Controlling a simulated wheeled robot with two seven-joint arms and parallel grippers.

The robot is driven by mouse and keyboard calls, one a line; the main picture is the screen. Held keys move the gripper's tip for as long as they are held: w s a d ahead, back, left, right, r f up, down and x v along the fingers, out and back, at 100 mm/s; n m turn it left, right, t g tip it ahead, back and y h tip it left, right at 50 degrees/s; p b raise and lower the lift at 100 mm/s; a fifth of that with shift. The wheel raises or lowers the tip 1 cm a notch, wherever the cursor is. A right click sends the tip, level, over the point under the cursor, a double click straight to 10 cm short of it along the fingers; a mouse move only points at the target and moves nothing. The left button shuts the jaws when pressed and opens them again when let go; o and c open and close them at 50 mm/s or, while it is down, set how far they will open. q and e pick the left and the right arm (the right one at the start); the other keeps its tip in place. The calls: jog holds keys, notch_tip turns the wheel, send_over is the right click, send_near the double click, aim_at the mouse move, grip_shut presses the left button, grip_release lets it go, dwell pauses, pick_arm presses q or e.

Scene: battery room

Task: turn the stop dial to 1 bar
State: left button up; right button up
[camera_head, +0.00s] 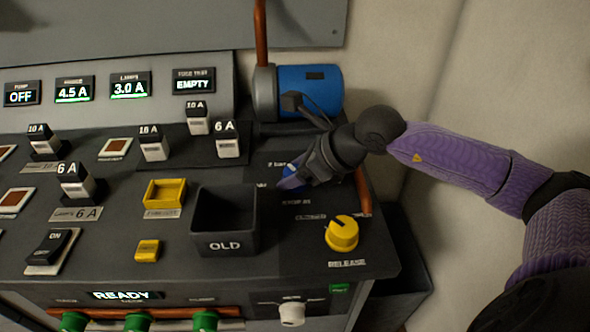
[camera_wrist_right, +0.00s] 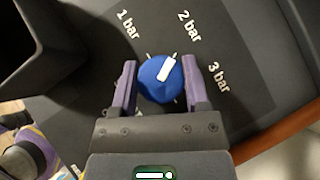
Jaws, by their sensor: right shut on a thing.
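The stop dial (camera_wrist_right: 161,80) is a round blue knob with a white pointer, in the middle of the right wrist view. The pointer aims up and right, about at the 2 bar mark (camera_wrist_right: 189,26). The 1 bar mark (camera_wrist_right: 128,24) is at the upper left and the 3 bar mark (camera_wrist_right: 219,77) at the right. My right gripper (camera_wrist_right: 160,82) is shut on the dial, one purple finger on each side. In the head view the right gripper (camera_head: 285,184) hides most of the blue dial (camera_head: 291,171). My left gripper is in neither view.
The black OLD bin (camera_head: 226,243) stands left of the dial, its wall close by. A yellow release knob (camera_head: 342,233) is nearer the panel's front edge. A copper-coloured rail (camera_head: 363,190) runs along the panel's right side. A blue cylinder (camera_head: 310,91) is behind.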

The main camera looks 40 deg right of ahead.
jog(key=n+g+y+b, duration=0.1)
jog(key=n+y, duration=0.1)
jog(key=n, duration=0.1)
jog(key=shift+w+g, duration=0.1)
jog(key=shift+g, duration=0.2)
jog(key=shift+n+g+y+b, duration=0.4)
jog(key=shift+n+g, duration=0.2)
jog(key=shift+n, duration=0.4)
jog(key=n+g+y+b, duration=0.1)
jog(key=n, duration=0.1)
jog(key=shift+n+g, duration=0.4)
jog(key=n+g+b, duration=0.1)
jog(key=n+g, duration=0.1)
jog(key=n, duration=0.1)
jog(key=shift+n+g+y, duration=0.3)
jog(key=shift+g, duration=0.1)
jog(key=shift+b, duration=0.3)
jog(key=shift+n+g, duration=0.3)
